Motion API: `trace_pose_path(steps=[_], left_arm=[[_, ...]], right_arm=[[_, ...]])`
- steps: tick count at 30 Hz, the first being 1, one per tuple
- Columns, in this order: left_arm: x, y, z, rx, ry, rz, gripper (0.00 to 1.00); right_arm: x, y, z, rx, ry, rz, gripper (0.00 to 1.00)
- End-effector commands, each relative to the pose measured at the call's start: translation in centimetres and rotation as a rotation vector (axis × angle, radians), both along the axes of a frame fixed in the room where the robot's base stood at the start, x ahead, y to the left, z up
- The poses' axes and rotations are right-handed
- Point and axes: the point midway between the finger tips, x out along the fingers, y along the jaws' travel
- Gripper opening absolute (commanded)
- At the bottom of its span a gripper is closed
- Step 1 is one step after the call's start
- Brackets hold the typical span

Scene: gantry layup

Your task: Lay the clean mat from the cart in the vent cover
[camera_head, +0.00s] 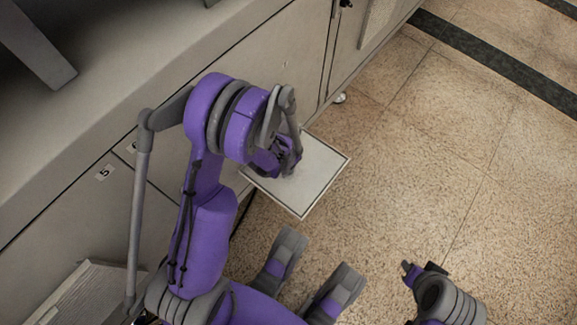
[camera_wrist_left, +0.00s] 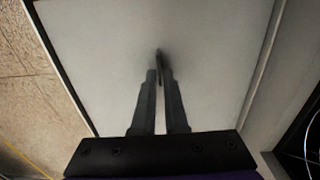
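A flat pale square panel (camera_head: 318,170) with a thin dark line along its edge juts out from the cabinet front in the head view. It also fills most of the left wrist view (camera_wrist_left: 95,60), with a rim or ledge along its right side. I cannot tell whether this is the mat, the vent cover, or the mat lying in the cover. My left gripper (camera_head: 292,162) is over the panel; in the wrist view its fingers (camera_wrist_left: 160,62) come together at the pale surface. Whether something thin is between them is unclear. My right gripper (camera_head: 410,272) is low at right, away from the panel.
The grey cabinet (camera_head: 275,60) runs diagonally along the left, with number labels (camera_head: 104,173). A louvred panel (camera_head: 85,295) leans out at lower left; another louvred panel (camera_head: 379,22) is at the top. The speckled floor (camera_head: 450,150) to the right is clear. No cart is recognizable.

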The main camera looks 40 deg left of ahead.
Motion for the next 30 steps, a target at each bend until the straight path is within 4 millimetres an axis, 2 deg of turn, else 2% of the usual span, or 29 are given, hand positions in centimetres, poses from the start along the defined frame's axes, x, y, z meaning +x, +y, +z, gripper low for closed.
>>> trace_pose_path(steps=[1,4,14,17,27,30], left_arm=[[0.0,0.0,0.0,0.0,0.0,0.0,0.22],[0.0,0.0,0.0,0.0,0.0,0.0,0.39],[0.0,0.0,0.3,0.0,0.0,0.0,0.39],[0.0,0.0,1.3,0.0,0.0,0.0,0.39],[-0.1,0.3,8.1,0.0,0.0,0.0,0.39],[-0.1,0.3,9.6,0.0,0.0,0.0,0.39]], right_arm=[[0.0,0.0,0.0,0.0,0.0,0.0,0.34],[0.0,0.0,0.0,0.0,0.0,0.0,0.34],[0.0,0.0,0.1,0.0,0.0,0.0,0.34],[-0.1,0.0,0.3,0.0,0.001,0.0,0.34],[-0.4,0.0,2.2,0.0,0.0,0.0,0.34],[-0.5,0.0,2.7,0.0,-0.001,0.0,0.34]])
